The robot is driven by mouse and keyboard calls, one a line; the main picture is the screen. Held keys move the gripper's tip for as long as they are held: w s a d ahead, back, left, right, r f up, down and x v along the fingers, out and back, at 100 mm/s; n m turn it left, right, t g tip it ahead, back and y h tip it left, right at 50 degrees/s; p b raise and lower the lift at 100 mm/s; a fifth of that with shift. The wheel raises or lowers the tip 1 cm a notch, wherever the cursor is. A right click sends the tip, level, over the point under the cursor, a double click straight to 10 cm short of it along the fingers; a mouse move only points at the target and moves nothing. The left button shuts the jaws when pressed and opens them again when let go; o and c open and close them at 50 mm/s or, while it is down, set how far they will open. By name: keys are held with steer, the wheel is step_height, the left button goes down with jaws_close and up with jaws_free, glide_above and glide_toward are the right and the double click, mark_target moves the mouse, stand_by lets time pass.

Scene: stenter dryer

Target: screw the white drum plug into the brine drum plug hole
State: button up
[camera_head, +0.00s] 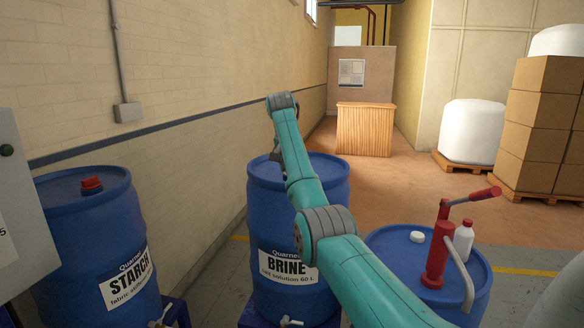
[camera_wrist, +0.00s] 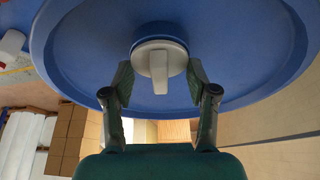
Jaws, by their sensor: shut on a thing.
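The blue brine drum (camera_head: 330,205) stands in the middle of the head view, with my arm across its front. Its blue top (camera_wrist: 85,50) fills much of the wrist view. The white drum plug (camera_wrist: 160,65), greyish with a raised grip bar, is at the drum top, with a dark ring (camera_wrist: 158,39) showing along its far edge. My gripper (camera_wrist: 160,82) is shut on the plug, one finger at each side. The plug covers the plug hole; I cannot tell how deep it sits. In the head view my gripper (camera_head: 277,155) is partly hidden by my arm.
A starch drum (camera_head: 80,230) with a red cap (camera_head: 91,185) stands left. A third blue drum at right (camera_head: 385,245) carries a red hand pump (camera_head: 438,255), a white cap (camera_head: 417,236) and a white bottle (camera_head: 463,240). The wall (camera_head: 200,80) runs close behind the drums.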

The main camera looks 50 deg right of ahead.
stand_by(0.3)
steer(key=m+g, duration=0.1)
steer(key=m, duration=0.2)
steer(key=shift+f+m+g, duration=0.1)
steer(key=shift+m+g, duration=0.4)
steer(key=shift+m, duration=0.6)
steer(key=o, duration=1.3)
steer(key=shift+c, duration=0.6)
